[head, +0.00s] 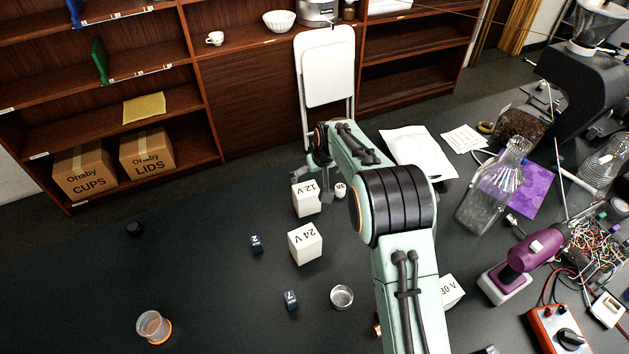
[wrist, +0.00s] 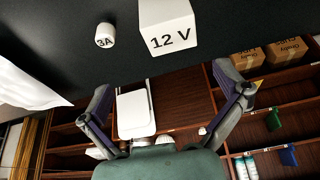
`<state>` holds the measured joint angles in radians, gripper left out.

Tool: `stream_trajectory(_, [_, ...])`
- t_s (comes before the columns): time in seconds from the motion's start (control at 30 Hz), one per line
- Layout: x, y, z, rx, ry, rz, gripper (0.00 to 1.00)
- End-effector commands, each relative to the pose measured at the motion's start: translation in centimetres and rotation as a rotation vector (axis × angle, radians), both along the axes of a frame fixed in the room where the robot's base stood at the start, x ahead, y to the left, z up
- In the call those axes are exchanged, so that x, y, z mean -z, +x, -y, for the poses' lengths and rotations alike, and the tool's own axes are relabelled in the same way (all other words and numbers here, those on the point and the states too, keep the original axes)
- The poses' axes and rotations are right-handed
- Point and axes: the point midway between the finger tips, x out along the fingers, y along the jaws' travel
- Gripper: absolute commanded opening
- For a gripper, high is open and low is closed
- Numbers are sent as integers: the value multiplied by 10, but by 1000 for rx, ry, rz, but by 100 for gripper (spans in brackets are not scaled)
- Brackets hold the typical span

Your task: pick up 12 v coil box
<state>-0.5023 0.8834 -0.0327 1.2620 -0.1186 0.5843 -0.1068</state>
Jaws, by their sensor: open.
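The 12 V coil box (head: 305,201) is a white cube with black lettering. It stands on the dark table, behind the 24 V box in the head view. In the wrist view the 12 V box (wrist: 168,27) is at the top, beyond the fingertips. My gripper (wrist: 164,82) is open, with its two dark fingers spread and nothing between them. In the head view my gripper (head: 323,175) is at the far edge of the box, and a finger overlaps the box's right side. Whether it touches the box I cannot tell.
A small white 3A piece (wrist: 104,36) stands beside the box. The white 24 V box (head: 305,244) is nearer. A glass dish (head: 341,297), small dark blocks (head: 257,244) and an orange-based cup (head: 153,326) lie around. A bottle (head: 492,190) and tools crowd the right; the table's left is mostly clear.

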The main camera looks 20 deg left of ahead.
Motion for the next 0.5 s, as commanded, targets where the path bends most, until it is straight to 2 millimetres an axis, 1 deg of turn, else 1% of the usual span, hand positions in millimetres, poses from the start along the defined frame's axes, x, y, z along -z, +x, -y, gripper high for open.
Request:
stream_trajectory(0.03, [11,-6,-5,-13,-9,-16,98])
stream_trajectory(0.13, [20,-9,-14,-28,-13,-21,98])
stream_trajectory(0.4, [59,4,-23,-26,-11,-20,98])
stream_trajectory(0.5, [69,7,-26,-26,-11,-20,98])
